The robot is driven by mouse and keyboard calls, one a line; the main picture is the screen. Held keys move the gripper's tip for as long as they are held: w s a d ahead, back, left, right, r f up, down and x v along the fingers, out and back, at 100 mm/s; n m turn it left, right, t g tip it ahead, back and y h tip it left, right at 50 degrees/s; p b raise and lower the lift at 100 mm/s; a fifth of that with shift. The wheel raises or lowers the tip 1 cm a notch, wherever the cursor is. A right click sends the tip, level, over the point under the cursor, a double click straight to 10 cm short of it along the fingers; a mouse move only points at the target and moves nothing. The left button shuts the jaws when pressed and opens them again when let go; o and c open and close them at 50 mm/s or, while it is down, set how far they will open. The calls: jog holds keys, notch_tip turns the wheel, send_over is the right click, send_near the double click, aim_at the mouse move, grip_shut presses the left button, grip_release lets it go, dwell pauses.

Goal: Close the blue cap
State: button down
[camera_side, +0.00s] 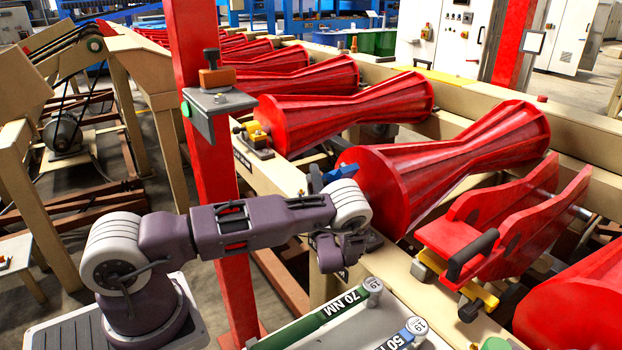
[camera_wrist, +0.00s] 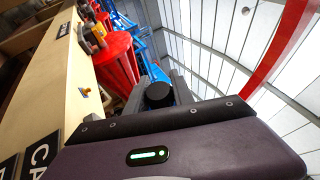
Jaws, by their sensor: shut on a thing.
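The blue cap (camera_side: 342,171) shows in the side view as a small tilted blue piece at the near end of a large red roller, just above my white wrist joint. In the wrist view, blue (camera_wrist: 158,73) shows beyond and between my fingers, with a round black knob (camera_wrist: 158,95) in front of it. My gripper (camera_wrist: 157,88) has its two grey fingers on either side of this knob and is shut on it. In the side view the wrist hides most of the fingers. I cannot tell how far the cap is closed.
Red waisted rollers (camera_side: 350,103) lie in a row along beige beams. A red post (camera_side: 203,160) stands behind my arm. A red bracket with a black handle (camera_side: 472,255) is at the right. A tray with torque tools (camera_side: 335,322) lies in front.

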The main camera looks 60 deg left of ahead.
jog(key=shift+d+r+m+t+y, duration=0.15)
jog(key=shift+d+m+t+y, duration=0.5)
jog(key=shift+m+t, duration=0.35)
jog(key=shift+d+r+m+t+y, duration=0.1)
jog(key=shift+d+m+t+y, duration=0.35)
jog(key=shift+d+m+t, duration=0.55)
jog(key=shift+a+t, duration=0.15)
jog(key=shift+t, duration=0.35)
jog(key=c, duration=1.1)
grip_release()
jog(key=shift+c, duration=0.2)
jog(key=shift+o, duration=0.2)
jog(key=shift+f, duration=0.1)
